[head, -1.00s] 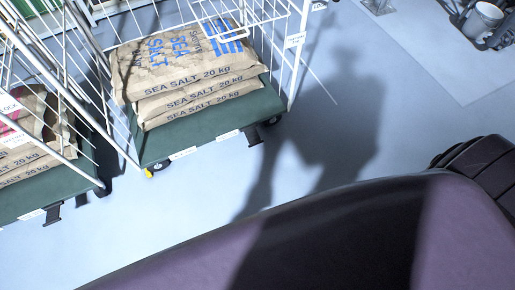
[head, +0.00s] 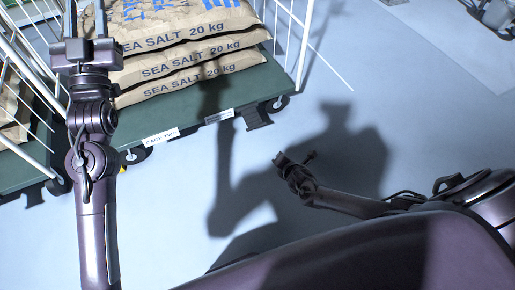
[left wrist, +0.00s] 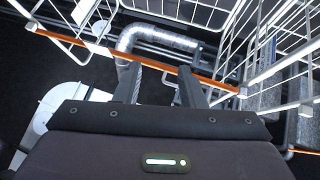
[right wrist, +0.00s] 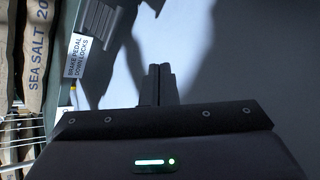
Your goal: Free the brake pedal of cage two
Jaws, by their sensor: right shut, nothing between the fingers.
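Cage two has a green base (head: 196,110) with a CAGE TWO label (head: 160,137) and carries stacked salt sacks. A dark brake pedal (head: 255,116) sticks out below its front edge, beside a white label (head: 219,116). In the right wrist view the pedal (right wrist: 102,18) is at the upper left, above a label (right wrist: 77,57) reading BRAKE PEDAL DOWN LOCKS. My right gripper (head: 281,159) is shut and empty, apart from the pedal; its fingertips show in the right wrist view (right wrist: 159,70). My left gripper (head: 87,22) is open, raised at the cage's left side.
White wire walls (head: 300,45) rise from cage two's base. Another cage with sacks stands at the far left. A caster (head: 280,102) sits near the pedal. The left wrist view shows an orange bar (left wrist: 160,66) beyond the fingers.

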